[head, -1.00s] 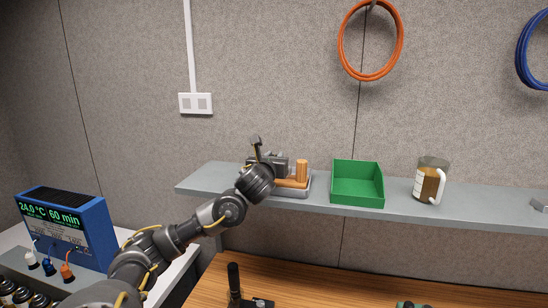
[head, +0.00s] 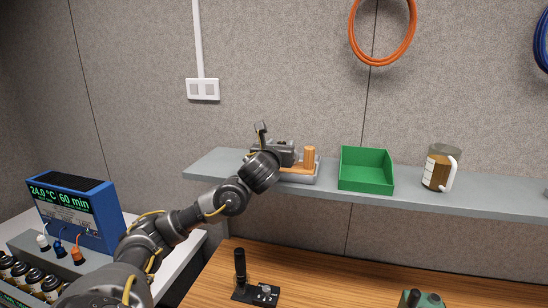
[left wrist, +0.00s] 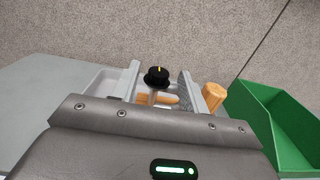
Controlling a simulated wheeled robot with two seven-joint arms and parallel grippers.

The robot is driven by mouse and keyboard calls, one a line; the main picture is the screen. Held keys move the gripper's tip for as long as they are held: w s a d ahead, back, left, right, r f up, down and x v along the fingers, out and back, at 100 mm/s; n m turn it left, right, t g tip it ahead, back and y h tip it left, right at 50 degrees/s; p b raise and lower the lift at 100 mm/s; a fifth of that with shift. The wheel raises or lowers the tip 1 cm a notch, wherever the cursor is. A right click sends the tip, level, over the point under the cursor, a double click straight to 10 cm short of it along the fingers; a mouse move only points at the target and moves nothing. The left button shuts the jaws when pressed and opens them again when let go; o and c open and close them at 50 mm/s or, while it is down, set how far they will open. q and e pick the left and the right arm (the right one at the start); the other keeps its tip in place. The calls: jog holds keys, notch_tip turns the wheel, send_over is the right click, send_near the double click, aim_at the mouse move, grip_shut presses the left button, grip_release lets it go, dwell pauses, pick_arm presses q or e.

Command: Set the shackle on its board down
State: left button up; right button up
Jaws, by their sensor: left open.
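My left gripper (head: 272,148) is over a pale grey tray (head: 303,179) on the wall shelf. In the left wrist view its open fingers (left wrist: 160,84) stand on either side of a black round piece (left wrist: 157,75) with a small yellow tip. An orange wooden piece (left wrist: 143,99) lies below, between the fingers. An orange upright post (head: 309,156) stands just right of the gripper; it also shows in the left wrist view (left wrist: 214,97). The gripper hides much of the tray's contents, and I cannot clearly make out the shackle. My right gripper is not in view.
A green open bin (head: 366,186) sits close to the right of the tray on the grey shelf (head: 415,204). A black upright handle (head: 240,267) is on the wooden bench below. The shelf's left end is clear.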

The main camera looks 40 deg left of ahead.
pick_arm(q)
jog(key=b+v, duration=0.1)
jog(key=v, duration=0.8)
jog(key=shift+s, duration=0.2)
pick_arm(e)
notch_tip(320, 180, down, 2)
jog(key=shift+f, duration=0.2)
pick_arm(q)
jog(key=shift+d, duration=0.1)
